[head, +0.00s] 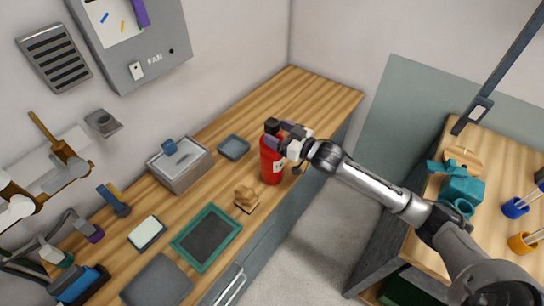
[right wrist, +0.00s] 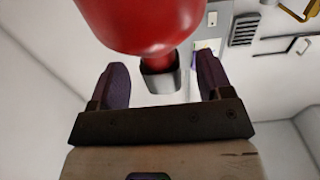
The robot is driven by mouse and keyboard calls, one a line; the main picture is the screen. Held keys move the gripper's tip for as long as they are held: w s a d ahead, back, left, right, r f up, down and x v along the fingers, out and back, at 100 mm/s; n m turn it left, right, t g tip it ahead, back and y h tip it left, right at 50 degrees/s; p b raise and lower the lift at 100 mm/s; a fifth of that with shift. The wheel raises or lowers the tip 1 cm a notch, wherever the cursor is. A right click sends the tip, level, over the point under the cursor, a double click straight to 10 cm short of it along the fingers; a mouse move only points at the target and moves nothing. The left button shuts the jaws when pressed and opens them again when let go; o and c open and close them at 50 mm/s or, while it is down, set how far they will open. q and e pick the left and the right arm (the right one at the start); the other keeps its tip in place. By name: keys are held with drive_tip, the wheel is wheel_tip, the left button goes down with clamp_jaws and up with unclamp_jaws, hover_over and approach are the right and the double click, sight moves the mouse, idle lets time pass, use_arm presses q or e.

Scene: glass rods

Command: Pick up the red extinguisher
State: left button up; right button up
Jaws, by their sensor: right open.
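The red extinguisher (head: 271,162) stands upright on the wooden counter, with a dark top and a pale label. My right gripper (head: 281,134) is at its upper part, coming in from the right. In the right wrist view, the extinguisher's rounded red body (right wrist: 150,22) fills the top. Its narrow neck and grey end piece lie between the two purple fingers of the right gripper (right wrist: 163,82). The fingers are open, with gaps visible on both sides.
A small wooden block (head: 246,198) and a green-framed tray (head: 206,237) lie left of the extinguisher. A grey dish (head: 233,147) and a grey lidded box (head: 180,165) are near the wall. The counter's far end is clear. A second table (head: 428,232) stands right.

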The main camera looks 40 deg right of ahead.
drive_tip(key=shift+x, duration=1.3)
clamp_jaws()
drive_tip(key=shift+r, duration=0.2)
